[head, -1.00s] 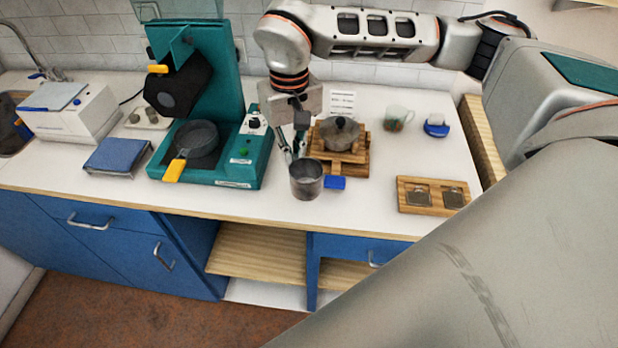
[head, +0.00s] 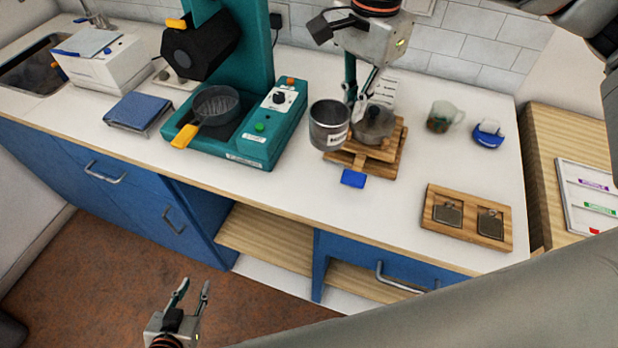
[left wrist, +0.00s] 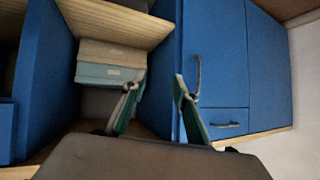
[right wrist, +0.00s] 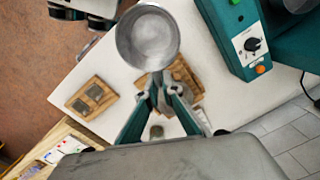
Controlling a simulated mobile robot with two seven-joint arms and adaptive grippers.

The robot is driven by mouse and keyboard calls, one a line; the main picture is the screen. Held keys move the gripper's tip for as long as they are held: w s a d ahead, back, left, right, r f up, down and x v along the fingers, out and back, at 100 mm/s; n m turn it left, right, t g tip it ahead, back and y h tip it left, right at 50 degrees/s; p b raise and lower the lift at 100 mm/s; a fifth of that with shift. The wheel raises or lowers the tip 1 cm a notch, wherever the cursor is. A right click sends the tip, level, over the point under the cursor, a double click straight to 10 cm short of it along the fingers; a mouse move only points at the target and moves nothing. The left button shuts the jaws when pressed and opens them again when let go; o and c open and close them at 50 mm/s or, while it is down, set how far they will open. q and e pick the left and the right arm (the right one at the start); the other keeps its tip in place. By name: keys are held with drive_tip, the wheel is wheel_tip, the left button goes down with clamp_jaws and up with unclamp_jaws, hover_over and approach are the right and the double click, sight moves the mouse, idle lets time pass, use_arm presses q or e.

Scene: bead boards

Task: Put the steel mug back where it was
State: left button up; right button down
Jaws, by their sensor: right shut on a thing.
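The steel mug (head: 328,128) is held in the air by my right gripper (head: 357,103), in front of the wooden stand. In the right wrist view the mug (right wrist: 148,38) hangs beyond my shut fingertips (right wrist: 160,88), its open top showing and its inside looking empty. A blue flat piece (head: 353,178) lies on the counter below and to the right of the mug. My left gripper (head: 190,293) is open and empty, low in front of the cabinets; its spread fingers also show in the left wrist view (left wrist: 158,88).
A wooden stand (head: 390,165) carries a metal pot (head: 374,124). The teal machine (head: 255,147) with a pan (head: 216,105) stands left. A glass mug (head: 440,117), a blue-and-white item (head: 488,134) and a wooden tray (head: 468,244) are right. Front counter between machine and tray is mostly clear.

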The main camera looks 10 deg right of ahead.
sight(330, 105)
drive_tip(key=m, duration=0.1)
drive_tip(key=a+m, duration=0.1)
drive_tip(key=r+m+b, duration=0.1)
drive_tip(key=shift+s+a+r, duration=0.1)
drive_tip(key=shift+s+a, duration=0.05)
drive_tip(key=shift+s, duration=0.1)
drive_tip(key=m, duration=0.2)
drive_tip(key=s+a+r+m+b, duration=0.1)
drive_tip(key=m, duration=0.1)
drive_tip(key=a+m+b, duration=0.1)
drive_tip(key=shift+s+r+m, duration=0.15)
drive_tip(key=shift+r+m, duration=0.2)
drive_tip(key=shift+m, duration=0.05)
drive_tip(key=m, duration=0.1)
drive_tip(key=s+a+m+b, duration=0.1)
drive_tip(key=m, duration=0.1)
drive_tip(key=shift+r, duration=0.4)
drive_tip(key=m, duration=0.1)
drive_tip(key=s+a+m+b, duration=0.1)
drive_tip(key=m, duration=0.1)
drive_tip(key=r+m+b, duration=0.1)
drive_tip(key=m, duration=0.1)
drive_tip(key=shift+s+a+h, duration=0.25)
drive_tip(key=shift+h, duration=0.05)
wheel_tip(330, 105, down, 16)
drive_tip(key=shift+r+b, duration=0.15)
drive_tip(key=shift+b, duration=0.6)
drive_tip(key=shift+f, duration=2.15)
